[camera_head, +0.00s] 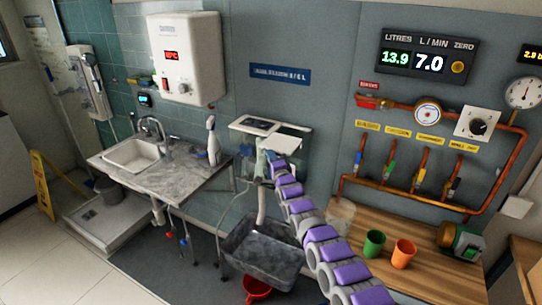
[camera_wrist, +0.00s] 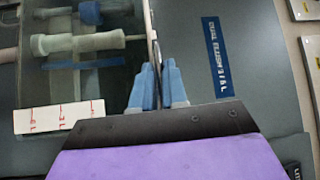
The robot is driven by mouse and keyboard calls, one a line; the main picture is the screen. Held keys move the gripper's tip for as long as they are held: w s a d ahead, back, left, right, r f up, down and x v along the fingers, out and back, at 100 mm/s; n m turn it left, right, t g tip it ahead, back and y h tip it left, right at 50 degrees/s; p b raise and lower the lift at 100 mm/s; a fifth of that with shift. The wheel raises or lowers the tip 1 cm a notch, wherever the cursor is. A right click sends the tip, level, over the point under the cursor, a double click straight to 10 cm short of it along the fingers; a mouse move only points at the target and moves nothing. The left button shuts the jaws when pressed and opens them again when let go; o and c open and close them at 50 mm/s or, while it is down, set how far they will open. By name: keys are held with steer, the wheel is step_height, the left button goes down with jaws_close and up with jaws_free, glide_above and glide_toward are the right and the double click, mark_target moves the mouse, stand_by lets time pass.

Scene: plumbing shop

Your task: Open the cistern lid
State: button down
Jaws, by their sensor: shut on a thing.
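The cistern (camera_head: 243,127) is a pale, white-rimmed tank on the back wall. The lid (camera_head: 283,144) appears as a white plate at its right front, above my gripper. My gripper (camera_head: 264,160) is at the tank's front, just below this plate. In the wrist view, the blue fingers of my gripper (camera_wrist: 158,88) are shut on a thin edge, seen end-on, which looks like the lid (camera_wrist: 155,42). The exact grip and the lid's tilt are hard to make out. Pale valve parts of the cistern (camera_wrist: 85,43) show left of the fingers.
A marble counter with a sink (camera_head: 133,153) and a spray bottle (camera_head: 212,142) is on the left. A grey basin (camera_head: 262,250) sits below the cistern. A wooden bench with green (camera_head: 374,243) and orange cups (camera_head: 403,253) and copper pipework (camera_head: 400,182) is on the right.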

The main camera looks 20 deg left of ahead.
steer(key=shift+w+d+f, duration=0.15)
steer(key=shift+f, duration=0.25)
steer(key=c, duration=1.2)
jaws_free()
steer(key=shift+w+r, duration=0.1)
steer(key=shift+r, duration=0.1)
